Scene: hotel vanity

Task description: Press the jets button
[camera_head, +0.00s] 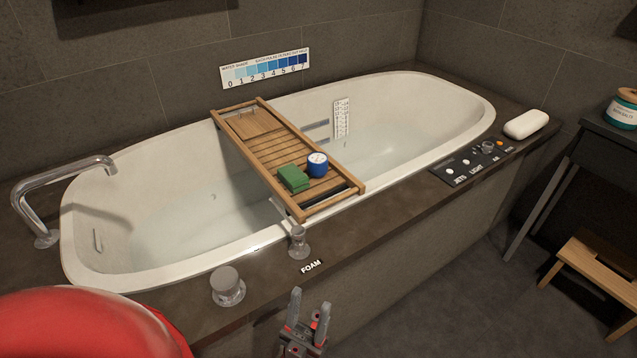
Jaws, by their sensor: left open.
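The jets button (449,171) is a small pale round button at the left end of a black control panel (462,176), above the word JETS. The panel lies on the dark ledge at the tub's right front and has further buttons and a knob. My left gripper (310,303) is at the bottom middle of the head view, its two grey fingers pointing up and apart with nothing between them. It is in front of the ledge near the FOAM label, well left of the panel. My right gripper is not in view.
The white tub (95,270) holds water, with a wooden tray (262,146) across it carrying a green block (293,178) and a blue round container (318,165). Metal knobs (228,286) stand on the front ledge. A white pillow-like object (526,124) lies beyond the panel. The ledge between FOAM and panel is clear.

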